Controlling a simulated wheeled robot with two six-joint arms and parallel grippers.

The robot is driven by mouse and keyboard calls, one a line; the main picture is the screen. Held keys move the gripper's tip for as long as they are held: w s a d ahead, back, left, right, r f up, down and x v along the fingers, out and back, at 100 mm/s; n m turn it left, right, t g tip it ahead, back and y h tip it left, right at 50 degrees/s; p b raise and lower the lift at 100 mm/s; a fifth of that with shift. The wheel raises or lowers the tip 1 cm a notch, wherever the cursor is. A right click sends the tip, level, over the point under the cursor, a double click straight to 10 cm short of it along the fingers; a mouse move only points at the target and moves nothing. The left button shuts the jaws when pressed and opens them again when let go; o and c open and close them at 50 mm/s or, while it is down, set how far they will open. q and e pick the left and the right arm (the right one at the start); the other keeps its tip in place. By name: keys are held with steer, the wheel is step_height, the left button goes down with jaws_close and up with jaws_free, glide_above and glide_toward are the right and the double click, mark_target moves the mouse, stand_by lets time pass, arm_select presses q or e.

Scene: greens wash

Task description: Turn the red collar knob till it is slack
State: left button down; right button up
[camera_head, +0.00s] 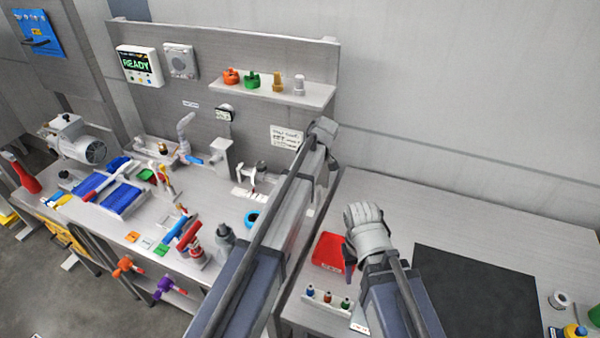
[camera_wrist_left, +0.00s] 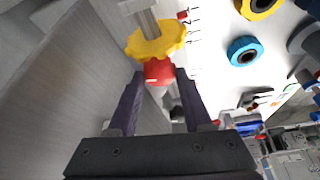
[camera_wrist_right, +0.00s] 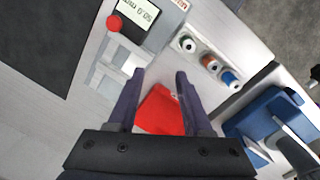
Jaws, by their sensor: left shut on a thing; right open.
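The red collar knob (camera_wrist_left: 158,71) shows in the left wrist view, just below a yellow wheel (camera_wrist_left: 152,44) on a grey shaft. My left gripper (camera_wrist_left: 158,80) is shut on the red knob, with a dark finger on each side. In the head view my left arm hides the knob and its fingers. My right gripper (camera_wrist_right: 160,75) is open and empty over the right table, above a red tray-like piece (camera_wrist_right: 160,113). That red piece also shows in the head view (camera_head: 328,250), beside the right gripper.
A blue ring (camera_wrist_left: 243,50) lies on the bench near the yellow wheel. A rack of small coloured-capped bottles (camera_head: 328,298) and a black mat (camera_head: 480,295) are on the right table. A shelf (camera_head: 315,95) holds several coloured knobs. The right table's back is clear.

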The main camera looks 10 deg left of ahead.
arm_select(q)
steer(key=m, duration=0.2)
steer(key=m+t+h, duration=0.1)
steer(key=m, duration=0.2)
steer(key=shift+s+t, duration=0.15)
steer(key=shift+t, duration=0.15)
steer(key=shift+m, duration=0.3)
steer(key=shift+c, duration=1.6)
jaws_free()
steer(key=p+v, duration=0.3)
steer(key=v, duration=0.1)
steer(key=shift+a+r+p, duration=0.1)
steer(key=shift+a+p, duration=0.1)
steer(key=shift+p, duration=0.2)
steer(key=s+d+f+b, duration=0.1)
steer(key=s+d, duration=0.6)
steer(key=s, duration=0.2)
steer(key=shift+d, duration=0.25)
steer(key=shift+f, duration=0.1)
